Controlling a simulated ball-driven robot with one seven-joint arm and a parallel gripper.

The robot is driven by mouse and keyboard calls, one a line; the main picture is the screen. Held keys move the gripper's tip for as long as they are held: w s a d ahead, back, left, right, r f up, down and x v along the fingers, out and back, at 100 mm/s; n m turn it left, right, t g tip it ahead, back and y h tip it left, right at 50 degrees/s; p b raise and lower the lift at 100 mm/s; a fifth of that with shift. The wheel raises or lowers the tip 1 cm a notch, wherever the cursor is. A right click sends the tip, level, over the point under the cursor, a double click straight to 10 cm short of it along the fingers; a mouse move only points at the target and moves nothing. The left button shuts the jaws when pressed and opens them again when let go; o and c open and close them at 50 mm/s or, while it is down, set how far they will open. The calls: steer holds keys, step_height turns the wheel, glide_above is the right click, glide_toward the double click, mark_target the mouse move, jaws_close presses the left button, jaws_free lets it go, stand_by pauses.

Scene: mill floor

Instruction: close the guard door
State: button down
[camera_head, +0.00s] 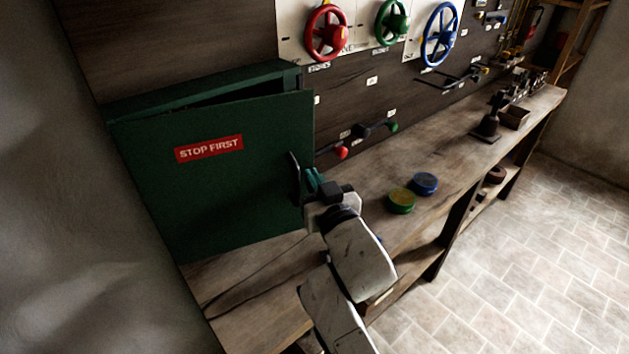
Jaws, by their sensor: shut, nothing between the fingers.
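The guard door (225,190) is a dark green panel with a red "STOP FIRST" label, on the left in the head view. It stands ajar: a dark wedge-shaped gap shows between its top edge and the green cabinet (205,88) behind. A dark upright handle (295,178) is on the door near its right edge. My gripper (312,183) is shut and empty, close beside the handle at the door's right edge. I cannot tell whether it touches the door or the handle. The cabinet's inside is hidden by the door.
A wooden bench (440,165) runs back to the right. A green-yellow round piece (401,200) and a blue one (424,183) lie on it. Red (326,32), green (392,22) and blue (440,35) handwheels hang on the wall. The tiled floor (520,260) at right is clear.

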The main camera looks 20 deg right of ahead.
steer(key=w+b, duration=0.4)
steer(key=w, duration=0.6)
steer(key=shift+a+r, duration=0.25)
steer(key=shift+w, duration=0.15)
